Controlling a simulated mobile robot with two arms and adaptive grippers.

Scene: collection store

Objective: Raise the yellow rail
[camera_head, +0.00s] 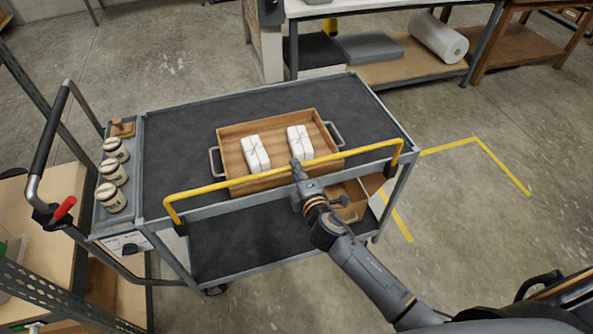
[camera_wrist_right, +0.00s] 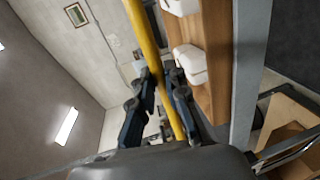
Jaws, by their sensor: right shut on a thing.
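The yellow rail (camera_head: 232,182) runs along the near long side of the grey cart. Its bar stands above the edge of the top deck, and its bent ends come down to the cart's side near the two corners. My right gripper (camera_head: 298,168) is shut on the rail's bar near its middle. In the right wrist view the rail (camera_wrist_right: 146,40) passes between the two dark fingers of the gripper (camera_wrist_right: 160,95). My left gripper is not in view.
A wooden tray (camera_head: 233,132) with two white tied parcels sits on the cart's dark top deck (camera_head: 180,150), just behind the rail. Several labelled jars stand in the side holder at left. A wooden box (camera_head: 350,205) is on the lower shelf. A workbench stands behind.

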